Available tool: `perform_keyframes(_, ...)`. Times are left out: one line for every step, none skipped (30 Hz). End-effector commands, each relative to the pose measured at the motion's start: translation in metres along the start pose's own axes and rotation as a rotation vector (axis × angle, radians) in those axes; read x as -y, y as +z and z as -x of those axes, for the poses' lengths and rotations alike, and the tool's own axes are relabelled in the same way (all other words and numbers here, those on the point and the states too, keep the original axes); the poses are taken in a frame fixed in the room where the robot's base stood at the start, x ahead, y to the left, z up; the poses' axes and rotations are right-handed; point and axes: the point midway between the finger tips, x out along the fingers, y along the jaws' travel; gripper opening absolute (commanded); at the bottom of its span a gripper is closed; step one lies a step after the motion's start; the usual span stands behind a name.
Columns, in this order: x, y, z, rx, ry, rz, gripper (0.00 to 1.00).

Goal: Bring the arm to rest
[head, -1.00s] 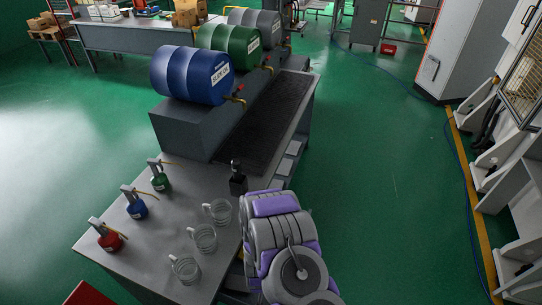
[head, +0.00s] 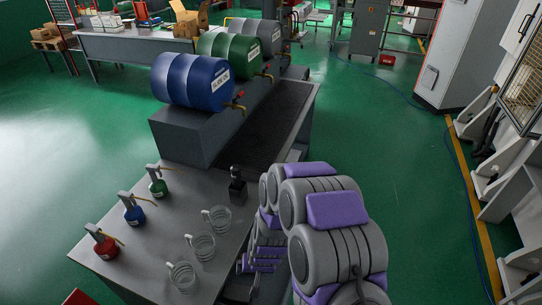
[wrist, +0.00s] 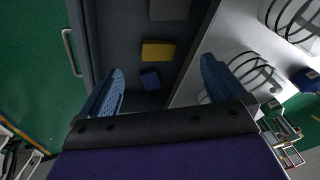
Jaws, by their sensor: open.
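My arm (head: 335,225), with grey rounded links and purple panels, rises at the bottom right of the head view beside the table's right edge. My gripper (wrist: 162,78) shows in the wrist view with its two blue textured fingers wide apart and nothing between them. It faces a dark, box-like recess (wrist: 125,20) that looks like an open drawer with a handle on its left side. A yellow block (wrist: 158,51) and a blue block (wrist: 150,79) lie inside. In the head view I cannot make out the fingertips.
The grey table (head: 160,225) holds clear mugs (head: 201,245), red (head: 106,248), blue (head: 134,215) and green (head: 158,188) oil cans, and a small black object (head: 237,185).

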Motion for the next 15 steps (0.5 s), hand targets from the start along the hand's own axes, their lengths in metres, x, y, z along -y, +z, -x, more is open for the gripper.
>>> perform_keyframes(0.000,-0.004,0.014,0.008,-0.011,0.001,0.97)
perform_keyframes(-0.001,-0.004,0.023,0.014,-0.016,0.004,0.97)
perform_keyframes(-0.001,-0.004,0.035,0.026,-0.021,0.009,0.97)
perform_keyframes(-0.002,-0.003,0.043,0.037,-0.024,0.011,0.97)
perform_keyframes(-0.004,-0.003,0.052,0.044,-0.027,0.014,0.97)
perform_keyframes(-0.005,-0.001,0.064,0.057,-0.030,0.017,0.97)
perform_keyframes(-0.007,0.000,0.072,0.065,-0.032,0.019,0.97)
perform_keyframes(-0.009,0.001,0.081,0.073,-0.033,0.021,0.97)
perform_keyframes(-0.011,0.004,0.093,0.085,-0.034,0.025,0.97)
perform_keyframes(-0.013,0.006,0.101,0.092,-0.034,0.027,0.97)
perform_keyframes(-0.016,0.009,0.110,0.102,-0.033,0.030,0.97)
perform_keyframes(-0.019,0.011,0.121,0.110,-0.031,0.034,0.97)
perform_keyframes(-0.022,0.015,0.129,0.120,-0.029,0.035,0.97)
perform_keyframes(-0.025,0.018,0.138,0.128,-0.026,0.037,0.97)
perform_keyframes(-0.029,0.022,0.149,0.136,-0.022,0.039,0.97)
